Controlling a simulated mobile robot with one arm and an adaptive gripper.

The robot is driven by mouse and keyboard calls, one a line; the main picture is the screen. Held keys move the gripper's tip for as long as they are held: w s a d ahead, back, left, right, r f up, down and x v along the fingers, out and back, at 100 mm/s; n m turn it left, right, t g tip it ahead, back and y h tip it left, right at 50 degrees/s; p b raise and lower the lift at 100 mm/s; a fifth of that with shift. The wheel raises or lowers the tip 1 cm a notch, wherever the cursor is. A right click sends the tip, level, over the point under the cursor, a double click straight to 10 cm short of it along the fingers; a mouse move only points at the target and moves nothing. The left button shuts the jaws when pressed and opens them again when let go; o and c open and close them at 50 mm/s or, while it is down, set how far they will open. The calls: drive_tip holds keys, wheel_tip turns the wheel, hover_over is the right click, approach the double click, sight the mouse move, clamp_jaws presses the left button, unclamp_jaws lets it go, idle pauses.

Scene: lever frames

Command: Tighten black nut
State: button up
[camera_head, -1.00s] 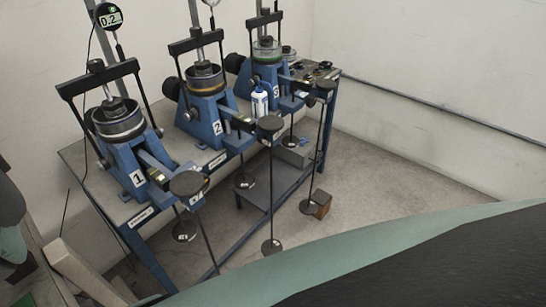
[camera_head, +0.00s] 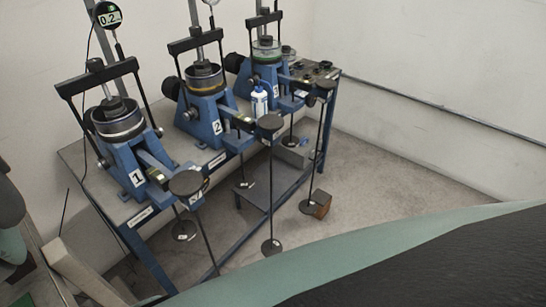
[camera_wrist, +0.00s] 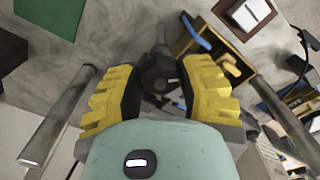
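I cannot make out for certain which part is the black nut. In the head view, three blue lever machines stand on a bench: machine 1 (camera_head: 132,170), machine 2 (camera_head: 207,115) and machine 3 (camera_head: 266,75). Each has black crossbars, and dark round knobs show at machine 2's left side (camera_head: 171,88). In the wrist view my gripper (camera_wrist: 160,92) has two yellow-padded fingers held apart. A dark round part (camera_wrist: 160,75) shows between them; I cannot tell whether it is touched. The gripper's fingers do not show clearly in the head view.
A white bottle (camera_head: 259,101) stands between machines 2 and 3. Rods with round weights hang in front of the bench (camera_head: 145,222). A brown block (camera_head: 317,204) lies on the floor. The wrist view shows an open brown box (camera_wrist: 205,45) and a grey metal tube (camera_wrist: 57,117).

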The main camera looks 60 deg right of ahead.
drive_tip(key=o, duration=0.4)
drive_tip(key=shift+o, duration=0.2)
wheel_tip(320, 180, up, 12)
idle(0.5)
idle(0.4)
